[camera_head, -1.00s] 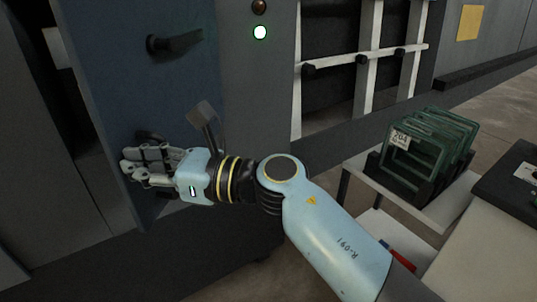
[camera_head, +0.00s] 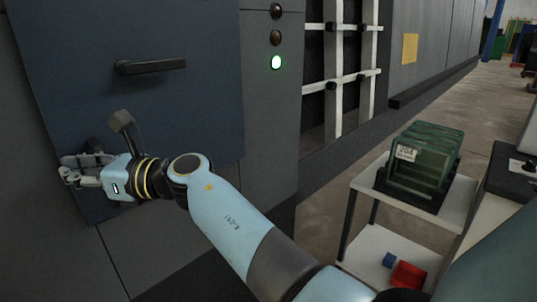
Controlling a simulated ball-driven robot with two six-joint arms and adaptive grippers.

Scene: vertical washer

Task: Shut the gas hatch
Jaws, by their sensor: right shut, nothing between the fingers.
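The gas hatch (camera_head: 180,105) is a large dark blue panel on the grey machine. It now looks nearly flush with the machine front; whether it is latched I cannot tell. A black handle (camera_head: 150,65) sits on its upper part, lying about level. My right gripper (camera_head: 75,172) is shut and empty at the lower left part of the hatch, close to or against its surface. A dark lever-like piece (camera_head: 125,130) sticks up beside the gripper. My left gripper is not in view.
Open floor lies beyond the cart.

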